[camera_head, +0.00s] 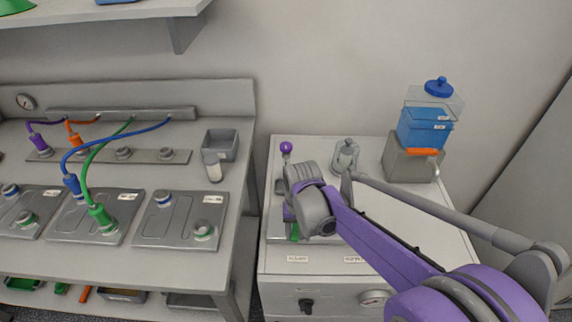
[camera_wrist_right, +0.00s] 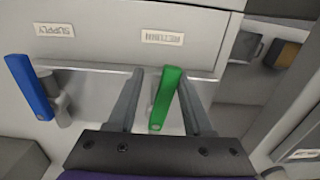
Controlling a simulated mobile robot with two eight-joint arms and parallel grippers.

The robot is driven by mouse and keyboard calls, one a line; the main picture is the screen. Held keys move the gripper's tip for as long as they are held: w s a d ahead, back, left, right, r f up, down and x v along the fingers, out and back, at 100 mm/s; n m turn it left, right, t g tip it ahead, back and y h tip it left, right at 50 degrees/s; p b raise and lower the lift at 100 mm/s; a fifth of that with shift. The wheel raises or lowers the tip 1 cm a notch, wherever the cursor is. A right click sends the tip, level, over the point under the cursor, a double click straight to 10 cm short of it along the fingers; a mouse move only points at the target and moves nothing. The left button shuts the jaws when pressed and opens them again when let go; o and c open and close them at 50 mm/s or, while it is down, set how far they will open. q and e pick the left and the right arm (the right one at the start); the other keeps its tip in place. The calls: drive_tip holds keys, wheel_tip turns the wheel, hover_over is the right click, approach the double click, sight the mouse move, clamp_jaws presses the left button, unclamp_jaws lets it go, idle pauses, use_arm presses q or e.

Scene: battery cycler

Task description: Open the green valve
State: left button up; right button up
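The green valve handle (camera_wrist_right: 165,98) stands below the RETURN label (camera_wrist_right: 162,37) in the right wrist view. In the head view only a small part of the green handle (camera_head: 294,232) shows beneath my right gripper (camera_head: 292,214). In the wrist view my right gripper (camera_wrist_right: 160,75) is open, with one finger on each side of the green handle. A gap shows between the left finger and the handle; the right finger is close to it, and contact cannot be told. My left gripper is not in view.
A blue valve handle (camera_wrist_right: 29,87) is left of the green one, below the SUPPLY label (camera_wrist_right: 54,30). On the cabinet top (camera_head: 440,225) stand a purple knob (camera_head: 286,147), a glass vessel (camera_head: 346,155) and a blue container (camera_head: 424,130). A bench (camera_head: 150,265) with cables is at left.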

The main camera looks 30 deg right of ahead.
drive_tip(key=c, duration=0.3)
drive_tip(key=shift+s+d, duration=0.1)
drive_tip(key=shift+d, duration=0.05)
idle(0.3)
drive_tip(key=shift+o, duration=1.2)
use_arm(q)
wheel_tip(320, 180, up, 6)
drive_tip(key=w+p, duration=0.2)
drive_tip(key=p, duration=0.3)
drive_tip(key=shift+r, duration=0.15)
use_arm(e)
wheel_tip(320, 180, up, 8)
drive_tip(key=shift+d, duration=0.15)
